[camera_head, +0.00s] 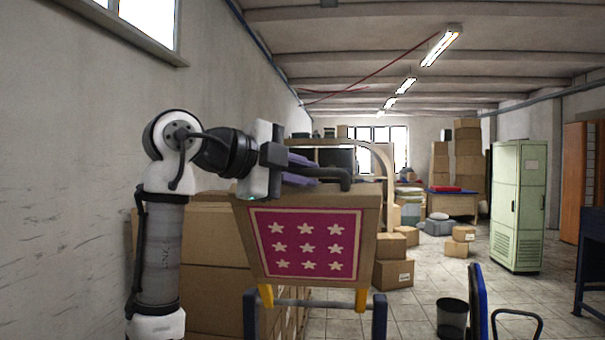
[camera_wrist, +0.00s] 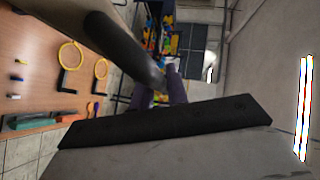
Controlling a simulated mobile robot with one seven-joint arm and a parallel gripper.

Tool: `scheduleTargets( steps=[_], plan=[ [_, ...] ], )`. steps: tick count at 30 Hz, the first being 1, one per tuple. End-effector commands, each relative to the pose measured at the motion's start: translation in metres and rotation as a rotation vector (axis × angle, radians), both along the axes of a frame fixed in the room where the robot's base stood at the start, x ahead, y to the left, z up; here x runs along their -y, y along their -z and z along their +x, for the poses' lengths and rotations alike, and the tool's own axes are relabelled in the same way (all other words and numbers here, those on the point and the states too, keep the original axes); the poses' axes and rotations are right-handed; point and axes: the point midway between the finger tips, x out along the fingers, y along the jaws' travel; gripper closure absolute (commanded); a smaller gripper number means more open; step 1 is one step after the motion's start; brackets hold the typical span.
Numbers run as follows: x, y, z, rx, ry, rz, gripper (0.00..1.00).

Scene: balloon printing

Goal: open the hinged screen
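The hinged screen (camera_head: 305,245) is a magenta panel with rows of white stars in a wooden frame. It stands raised, its top edge wider in the picture than its bottom. Yellow hinge pieces join it at the bottom to a bar between blue posts. A dark handle (camera_head: 338,177) lies along its top edge; in the wrist view the handle (camera_wrist: 125,50) runs down to my fingers. My gripper (camera_head: 314,174) reaches in from the left, with purple fingers (camera_wrist: 160,90) on both sides of the handle's end. They look closed on it, though the contact is partly hidden.
Cardboard boxes (camera_head: 215,245) stand behind the screen on the left, and more boxes (camera_head: 393,272) on the floor to the right. A dark bin (camera_head: 452,318) and a green cabinet (camera_head: 518,205) are further right. Tiled floor between them is free.

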Motion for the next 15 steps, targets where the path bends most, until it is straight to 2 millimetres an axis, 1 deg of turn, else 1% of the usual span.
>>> scheduleTargets(
  steps=[10,13,15],
  plan=[
    [-0.001,0.001,0.000,-0.001,-0.001,0.000,0.77],
    [-0.007,0.000,-0.005,-0.001,-0.002,0.000,0.77],
    [-0.014,-0.002,-0.012,0.001,-0.003,0.000,0.77]
  ],
)
